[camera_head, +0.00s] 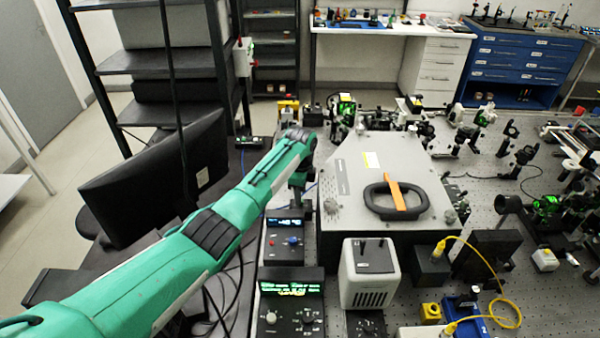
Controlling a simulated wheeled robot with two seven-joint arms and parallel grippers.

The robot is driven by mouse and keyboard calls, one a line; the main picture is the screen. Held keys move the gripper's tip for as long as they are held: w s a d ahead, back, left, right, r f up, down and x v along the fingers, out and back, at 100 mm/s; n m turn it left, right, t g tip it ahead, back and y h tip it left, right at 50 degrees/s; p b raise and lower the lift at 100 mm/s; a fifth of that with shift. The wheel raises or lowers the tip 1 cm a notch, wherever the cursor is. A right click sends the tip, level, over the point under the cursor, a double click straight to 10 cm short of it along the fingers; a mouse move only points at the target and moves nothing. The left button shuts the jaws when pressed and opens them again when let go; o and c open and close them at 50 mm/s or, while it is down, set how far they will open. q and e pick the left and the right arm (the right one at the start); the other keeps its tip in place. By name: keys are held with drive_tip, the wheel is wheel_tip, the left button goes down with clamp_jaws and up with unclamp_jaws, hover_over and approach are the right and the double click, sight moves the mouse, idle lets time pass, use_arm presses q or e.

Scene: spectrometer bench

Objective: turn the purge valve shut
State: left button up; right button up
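A black rounded ring handle with an orange bar across it (397,197) lies on top of the grey instrument box (345,215). It looks like the purge valve, though no label on it can be read. The orange bar runs from the ring's far edge toward its near side. My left arm reaches in from the left, and my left gripper (298,197) hangs down beside the box's left side, apart from the ring. It is small and dark, so its fingers cannot be made out. My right gripper is not in view.
Control units with lit displays (290,290) stand below my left gripper. A white vented unit (369,272) stands before the box. A black monitor (155,175) is at left. Optics and a yellow cable (495,280) crowd the perforated bench at right. The space above the box is clear.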

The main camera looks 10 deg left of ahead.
use_arm(q)
wheel_tip(320, 180, up, 11)
drive_tip(key=b, duration=0.3)
drive_tip(key=shift+r, duration=0.2)
